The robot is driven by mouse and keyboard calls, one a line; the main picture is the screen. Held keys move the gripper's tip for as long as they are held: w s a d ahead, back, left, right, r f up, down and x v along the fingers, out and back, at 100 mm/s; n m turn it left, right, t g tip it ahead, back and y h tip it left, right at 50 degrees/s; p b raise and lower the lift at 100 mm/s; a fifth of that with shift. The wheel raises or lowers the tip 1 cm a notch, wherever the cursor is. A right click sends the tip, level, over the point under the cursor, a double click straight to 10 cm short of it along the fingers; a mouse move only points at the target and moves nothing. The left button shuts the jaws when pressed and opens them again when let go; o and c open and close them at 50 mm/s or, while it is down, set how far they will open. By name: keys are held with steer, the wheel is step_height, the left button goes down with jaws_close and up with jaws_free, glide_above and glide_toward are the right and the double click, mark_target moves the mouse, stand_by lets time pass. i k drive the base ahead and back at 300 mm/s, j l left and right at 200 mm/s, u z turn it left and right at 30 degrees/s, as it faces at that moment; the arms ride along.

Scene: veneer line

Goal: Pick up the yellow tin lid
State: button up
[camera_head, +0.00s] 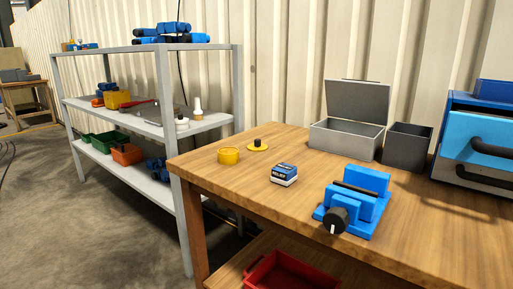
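A small blue and white box (284,174) stands to the lid's front right. A grey shelf (150,128) is left of the bench.

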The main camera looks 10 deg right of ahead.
mark_target(258, 146)
steer(key=j+z, duration=0.1)
steer(key=z, duration=0.4)
steer(key=i+j+z, duration=0.1)
steer(key=j+z, duration=0.25)
steer(key=j, duration=0.2)
steer(key=j+z, duration=0.5)
steer(key=j, duration=0.55)
steer(key=k+j+z, duration=0.1)
steer(key=j, duration=1.15)
steer(key=i+j, duration=0.1)
steer(key=j, duration=0.5)
steer(key=i, duration=1.25)
